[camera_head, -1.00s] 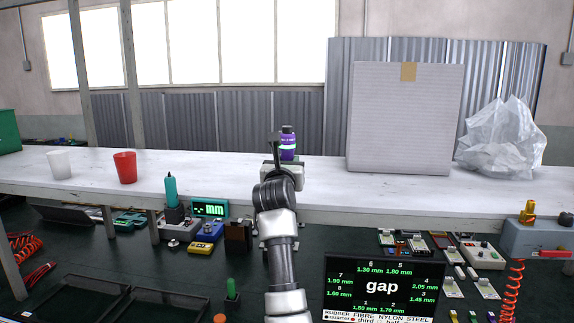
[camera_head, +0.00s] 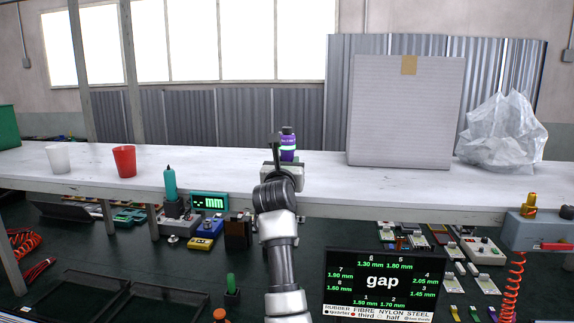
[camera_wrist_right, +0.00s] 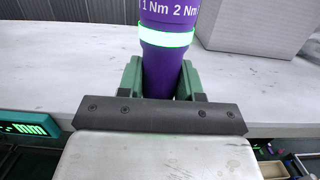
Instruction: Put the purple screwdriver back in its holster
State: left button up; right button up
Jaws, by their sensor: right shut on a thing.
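The purple screwdriver (camera_head: 288,142) has a glowing pale green band and white torque markings. My right gripper (camera_wrist_right: 165,82) is shut on its purple handle (camera_wrist_right: 162,65) and holds it roughly upright at the white shelf. The green finger pads sit on both sides of the handle in the right wrist view. The screwdriver's lower end is hidden by the gripper, so I cannot tell whether it touches the shelf. A brown block-shaped holder (camera_head: 238,232), possibly the holster, stands on the dark bench below, left of my right arm. My left gripper is not in view.
A red cup (camera_head: 124,161) and a white cup (camera_head: 58,158) stand on the shelf at left. A large grey box (camera_head: 405,112) and a crumpled clear bag (camera_head: 502,142) stand at right. A teal-handled tool (camera_head: 170,184), a gap display (camera_head: 380,284) and small devices occupy the bench below.

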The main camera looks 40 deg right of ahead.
jog(key=shift+f+b, duration=1.7)
jog(key=shift+f, duration=0.8)
jog(key=o, duration=1.1)
jog(key=shift+f, duration=0.1)
jog(key=shift+b+v, duration=1.95)
jog(key=shift+v, duration=3.55)
